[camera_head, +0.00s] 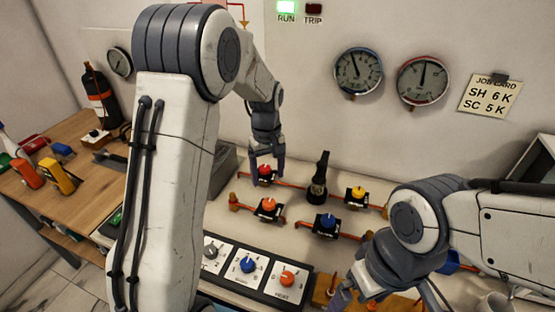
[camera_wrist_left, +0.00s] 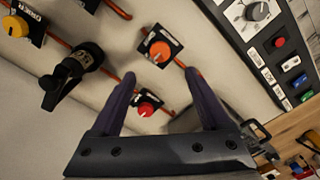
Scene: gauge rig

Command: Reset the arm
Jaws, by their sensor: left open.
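My left gripper (camera_head: 266,161) is open and empty in the head view, pointing down at the valve panel beside the red knob (camera_head: 265,172). In the left wrist view, its two dark fingers (camera_wrist_left: 160,75) stand apart. The red knob (camera_wrist_left: 147,107) and an orange knob (camera_wrist_left: 160,50) show in the space between them. I cannot tell whether a finger touches the red knob. My right gripper (camera_head: 354,297) is low at the bottom right of the head view, partly cut off and hidden by its own wrist, so its opening is unclear.
A black-handled lever (camera_head: 319,178) stands right of the red knob. Orange (camera_head: 268,208), blue (camera_head: 327,224) and yellow (camera_head: 357,197) knobs sit on copper pipes. A dial panel (camera_head: 248,266) lies in front. Gauges (camera_head: 358,72) and a job card (camera_head: 490,96) are on the wall.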

